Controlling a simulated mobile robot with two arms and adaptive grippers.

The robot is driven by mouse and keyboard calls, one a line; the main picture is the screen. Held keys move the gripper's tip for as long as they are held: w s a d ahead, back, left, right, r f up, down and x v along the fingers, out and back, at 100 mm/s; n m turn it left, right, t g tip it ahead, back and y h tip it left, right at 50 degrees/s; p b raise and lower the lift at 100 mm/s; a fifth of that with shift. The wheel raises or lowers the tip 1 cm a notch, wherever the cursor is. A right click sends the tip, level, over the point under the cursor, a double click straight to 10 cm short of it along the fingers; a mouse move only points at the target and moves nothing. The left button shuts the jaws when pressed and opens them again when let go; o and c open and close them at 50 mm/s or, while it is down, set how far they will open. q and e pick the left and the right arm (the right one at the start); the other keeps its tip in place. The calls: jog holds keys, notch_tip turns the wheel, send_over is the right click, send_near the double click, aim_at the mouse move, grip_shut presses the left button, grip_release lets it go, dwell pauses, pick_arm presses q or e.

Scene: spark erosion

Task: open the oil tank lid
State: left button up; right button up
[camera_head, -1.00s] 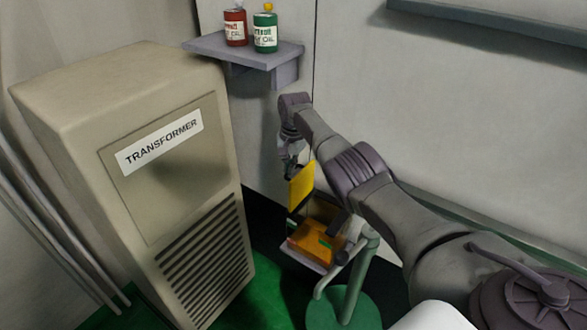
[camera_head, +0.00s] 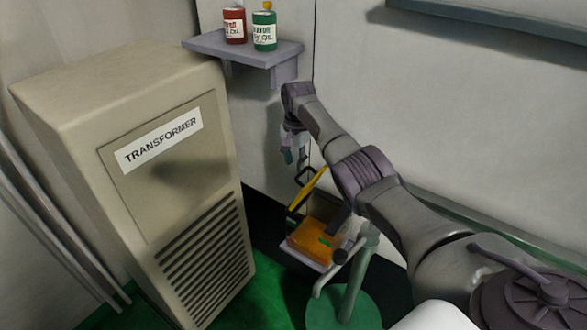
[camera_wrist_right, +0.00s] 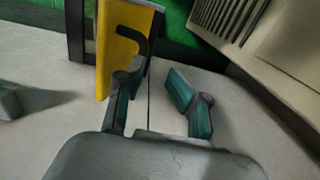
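The oil tank (camera_head: 312,252) is a small box with orange inside and its top open. Its yellow lid (camera_head: 310,189) is raised and tilted, seen nearly edge-on, with a dark handle (camera_head: 306,175) on its outer side. In the right wrist view the yellow lid (camera_wrist_right: 125,60) and its hooked dark handle (camera_wrist_right: 132,40) are just beyond the left finger. My right gripper (camera_head: 289,152) is just above and left of the lid. In the wrist view its fingers (camera_wrist_right: 156,98) are apart with nothing between them. Whether a finger touches the lid is unclear. My left gripper is out of view.
A beige transformer cabinet (camera_head: 150,190) stands to the left. A wall shelf (camera_head: 243,48) holds a red can (camera_head: 235,26) and a green can (camera_head: 264,32). A green pipe stand (camera_head: 352,285) is right in front of the tank. Walls rise behind.

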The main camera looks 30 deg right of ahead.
notch_tip(320, 180, up, 8)
jog(key=shift+s, duration=0.15)
dwell(0.6)
